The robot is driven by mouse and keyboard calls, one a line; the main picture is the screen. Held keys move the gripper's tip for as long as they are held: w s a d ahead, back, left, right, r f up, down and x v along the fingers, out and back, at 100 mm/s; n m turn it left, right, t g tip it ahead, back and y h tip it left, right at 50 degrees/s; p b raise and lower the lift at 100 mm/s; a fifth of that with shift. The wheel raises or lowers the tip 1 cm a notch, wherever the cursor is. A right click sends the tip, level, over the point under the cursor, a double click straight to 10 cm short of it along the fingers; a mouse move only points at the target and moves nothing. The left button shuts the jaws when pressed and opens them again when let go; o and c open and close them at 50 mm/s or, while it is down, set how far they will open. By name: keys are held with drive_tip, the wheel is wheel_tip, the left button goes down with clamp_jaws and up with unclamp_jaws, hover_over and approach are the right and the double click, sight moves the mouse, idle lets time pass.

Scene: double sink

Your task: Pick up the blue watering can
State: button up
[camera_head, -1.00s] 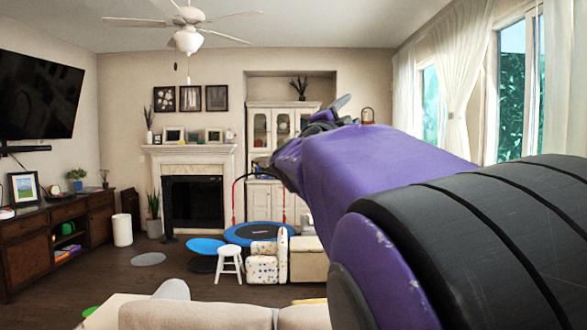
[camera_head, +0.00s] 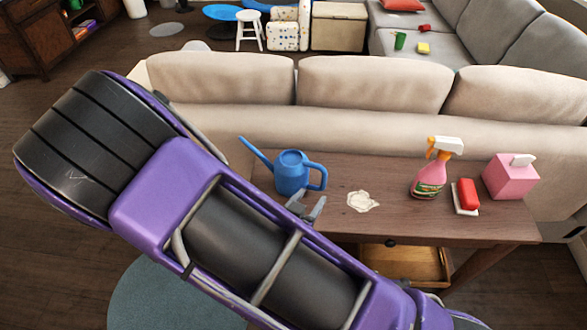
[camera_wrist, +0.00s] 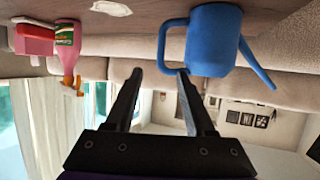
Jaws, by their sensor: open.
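The blue watering can (camera_head: 291,174) stands upright on a wooden console table behind the sofa, its spout to the left and its handle to the right. My gripper (camera_head: 308,206) is just in front of the can, below its handle in the head view, partly hidden by my arm. The wrist view is upside down; there the can (camera_wrist: 213,40) is beyond the fingertips, with its handle above the gap between them. My gripper (camera_wrist: 158,72) is open, and nothing is between its fingers.
On the table (camera_head: 385,190) are a crumpled white cloth (camera_head: 362,201), a pink spray bottle (camera_head: 429,178), a red block-shaped item (camera_head: 466,194) on a white pad, and a pink tissue box (camera_head: 510,178). The beige sofa (camera_head: 380,130) back runs behind the table. An open drawer (camera_head: 405,264) shows below.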

drive_tip(key=b+x, duration=0.2)
drive_tip(key=x, duration=1.3)
drive_tip(key=shift+w+f, duration=0.1)
drive_tip(key=shift+w, duration=0.25)
clamp_jaws()
idle(0.7)
